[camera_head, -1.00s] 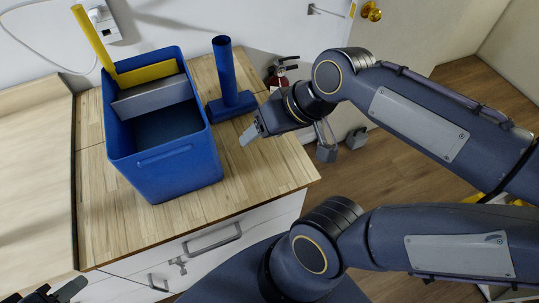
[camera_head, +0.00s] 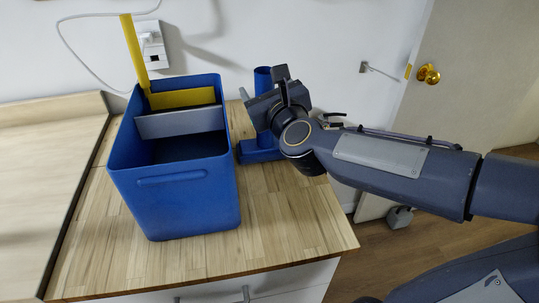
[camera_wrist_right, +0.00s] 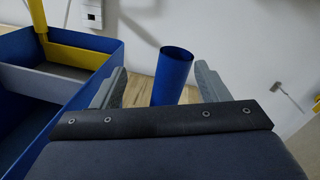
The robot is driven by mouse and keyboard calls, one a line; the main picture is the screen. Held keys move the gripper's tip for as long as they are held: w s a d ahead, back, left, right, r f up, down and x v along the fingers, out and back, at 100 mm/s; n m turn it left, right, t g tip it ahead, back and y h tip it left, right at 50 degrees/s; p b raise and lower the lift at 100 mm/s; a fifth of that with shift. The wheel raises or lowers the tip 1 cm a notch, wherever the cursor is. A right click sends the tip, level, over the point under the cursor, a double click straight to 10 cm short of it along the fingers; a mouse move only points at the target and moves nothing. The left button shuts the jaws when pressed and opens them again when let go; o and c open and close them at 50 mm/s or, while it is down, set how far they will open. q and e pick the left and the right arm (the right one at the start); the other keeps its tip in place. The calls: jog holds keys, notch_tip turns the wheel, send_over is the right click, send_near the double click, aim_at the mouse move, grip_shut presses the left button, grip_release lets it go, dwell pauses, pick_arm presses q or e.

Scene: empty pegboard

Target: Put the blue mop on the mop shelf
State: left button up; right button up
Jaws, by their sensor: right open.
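The blue mop (camera_head: 260,150) stands upright on the wooden counter, just right of the blue bin. It has a round handle and a flat block base. My right gripper (camera_head: 268,95) is at the upper handle and hides part of it in the head view. In the right wrist view, the blue handle (camera_wrist_right: 172,78) rises between the two spread fingers of my right gripper (camera_wrist_right: 160,84), with gaps on both sides. My left gripper is out of view. I cannot make out a mop shelf for certain.
The blue bin (camera_head: 180,205) holds a yellow mop (camera_head: 134,52) and a grey divider (camera_head: 180,122). A metal wall holder (camera_head: 380,72) sticks out at right, near a door with a brass knob (camera_head: 428,74). The counter (camera_head: 285,225) is clear in front of the mop.

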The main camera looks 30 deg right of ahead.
aim_at(262, 71)
jog(key=m+h, duration=0.1)
jog(key=m, duration=0.1)
jog(key=w+d+f+m, duration=0.1)
jog(key=shift+d+m+h+b, duration=0.2)
jog(key=shift+m+h+b, duration=0.15)
jog(key=shift+m+h, duration=0.05)
jog(key=shift+w+d+r+m, duration=0.1)
jog(key=shift+w+d+m, duration=0.1)
jog(key=shift+w+m, duration=0.1)
jog(key=p+x, duration=0.1)
jog(key=x, duration=0.6)
jog(key=shift+w+d+p, duration=0.1)
jog(key=shift+p, duration=0.3)
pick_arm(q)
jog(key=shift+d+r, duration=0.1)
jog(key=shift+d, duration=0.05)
pick_arm(e)
grip_shut()
